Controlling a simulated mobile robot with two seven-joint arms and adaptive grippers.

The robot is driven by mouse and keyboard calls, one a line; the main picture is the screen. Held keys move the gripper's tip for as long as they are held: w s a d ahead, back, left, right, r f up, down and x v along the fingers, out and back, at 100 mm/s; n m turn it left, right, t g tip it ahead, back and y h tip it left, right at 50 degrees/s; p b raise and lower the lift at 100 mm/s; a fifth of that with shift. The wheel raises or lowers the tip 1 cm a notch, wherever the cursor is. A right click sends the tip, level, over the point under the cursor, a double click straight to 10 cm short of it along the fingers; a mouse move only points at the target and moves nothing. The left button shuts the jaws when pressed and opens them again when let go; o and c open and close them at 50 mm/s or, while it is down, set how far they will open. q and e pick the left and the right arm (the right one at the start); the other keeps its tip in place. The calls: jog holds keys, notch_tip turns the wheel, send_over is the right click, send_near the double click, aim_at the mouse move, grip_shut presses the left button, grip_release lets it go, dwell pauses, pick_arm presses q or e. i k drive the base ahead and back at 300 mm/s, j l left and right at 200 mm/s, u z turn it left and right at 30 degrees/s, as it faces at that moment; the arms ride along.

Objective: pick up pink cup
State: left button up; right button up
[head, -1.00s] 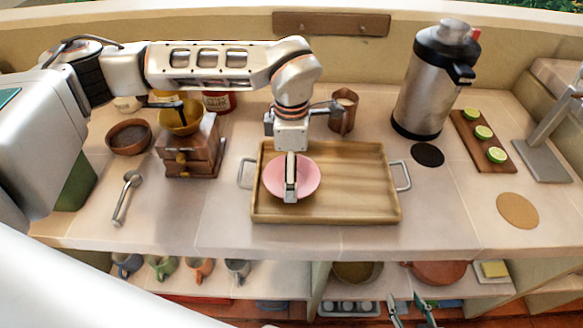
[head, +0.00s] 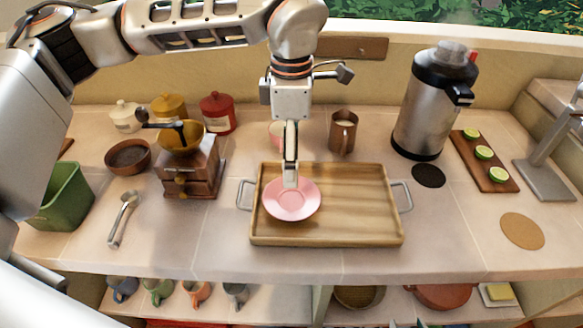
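A pink saucer (head: 292,205) lies at the left of the wooden tray (head: 350,236).
A brown mug (head: 343,133) stands right of the cup, and a steel flask (head: 420,118) farther right. A coffee grinder (head: 192,170) and several canisters stand left. The tray's right half is bare. A lower shelf holds several mugs.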

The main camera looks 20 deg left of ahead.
aim_at(276, 129)
jog(key=k, duration=1)
